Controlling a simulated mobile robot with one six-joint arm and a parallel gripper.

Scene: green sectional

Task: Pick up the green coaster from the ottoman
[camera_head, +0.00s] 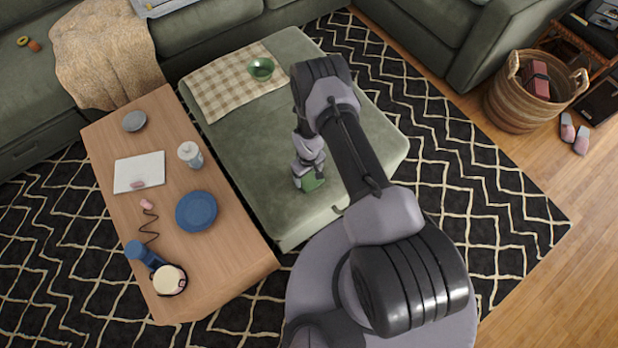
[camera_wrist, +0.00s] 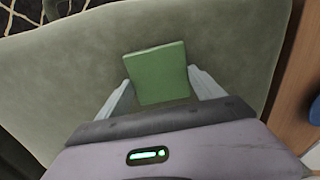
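The green coaster (camera_wrist: 158,73) is a flat square on the green ottoman (camera_wrist: 228,40) in the wrist view. In the head view the coaster (camera_head: 312,184) shows just below the end of my arm, on the near part of the ottoman (camera_head: 262,140). My gripper (camera_wrist: 158,83) is open, with one pale finger on each side of the coaster. Small gaps seem to show between the fingers and its edges. The coaster's near edge is close to the gripper body. I cannot tell the exact height of the fingertips above the cushion.
A checked cloth (camera_head: 225,85) and a green bowl (camera_head: 261,68) are on the ottoman's far end. A wicker basket (camera_head: 512,105) stands at right.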

